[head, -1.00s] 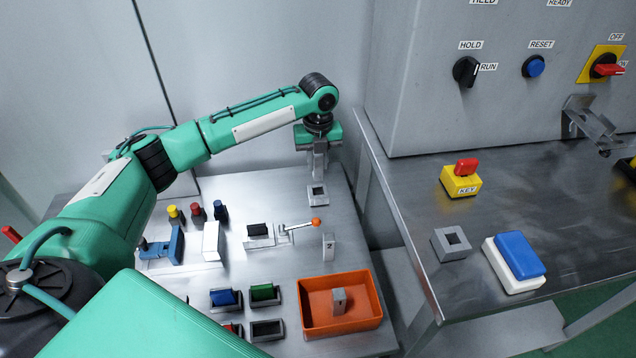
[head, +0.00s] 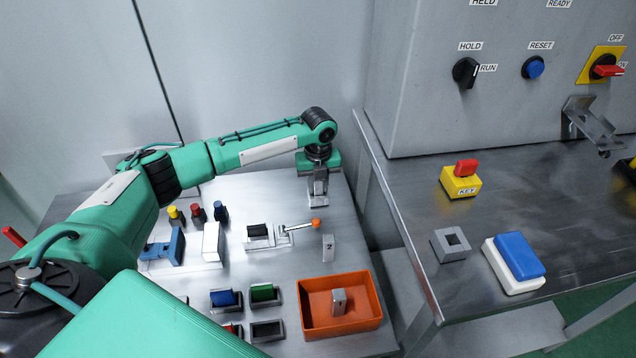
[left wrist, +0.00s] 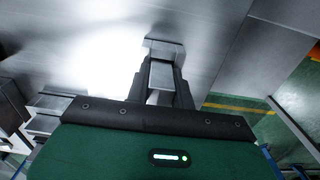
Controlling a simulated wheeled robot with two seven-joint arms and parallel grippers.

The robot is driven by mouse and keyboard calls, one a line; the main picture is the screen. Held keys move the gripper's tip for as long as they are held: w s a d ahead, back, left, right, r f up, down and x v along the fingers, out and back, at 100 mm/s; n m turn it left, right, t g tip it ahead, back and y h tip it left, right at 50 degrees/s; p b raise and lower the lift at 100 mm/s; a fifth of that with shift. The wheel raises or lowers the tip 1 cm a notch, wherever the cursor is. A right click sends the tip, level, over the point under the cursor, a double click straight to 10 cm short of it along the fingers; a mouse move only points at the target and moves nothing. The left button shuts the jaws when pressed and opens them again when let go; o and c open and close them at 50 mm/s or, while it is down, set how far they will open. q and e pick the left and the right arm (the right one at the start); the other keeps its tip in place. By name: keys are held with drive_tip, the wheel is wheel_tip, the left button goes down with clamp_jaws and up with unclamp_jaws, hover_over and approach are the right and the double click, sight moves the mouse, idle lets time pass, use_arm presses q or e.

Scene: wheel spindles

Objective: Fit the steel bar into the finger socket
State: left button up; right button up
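My left gripper (head: 319,190) points down at the back right of the near bench. It is shut on the steel bar, a grey block that shows between the fingers in the left wrist view (left wrist: 162,76). The finger socket (head: 318,204), a small grey square block, stands directly beneath the fingers. Its edge also shows just past the fingertips in the left wrist view (left wrist: 165,47). The gripper hides the socket's opening, so I cannot tell how deep the bar sits. My right gripper is not in view.
A grey block marked 2 (head: 328,247) and an orange tray (head: 373,307) holding a grey block (head: 339,302) are nearer. A lever with an orange knob (head: 316,223) stands close to the socket. Another square socket (head: 450,244) is on the right bench.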

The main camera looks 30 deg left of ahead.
use_arm(q)
drive_tip(key=o, duration=0.4)
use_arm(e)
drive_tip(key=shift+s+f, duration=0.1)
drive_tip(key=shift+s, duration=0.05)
use_arm(q)
drive_tip(key=shift+o, duration=0.2)
drive_tip(key=shift+r, duration=0.1)
wheel_tip(320, 180, up, 11)
drive_tip(key=shift+r, duration=0.55)
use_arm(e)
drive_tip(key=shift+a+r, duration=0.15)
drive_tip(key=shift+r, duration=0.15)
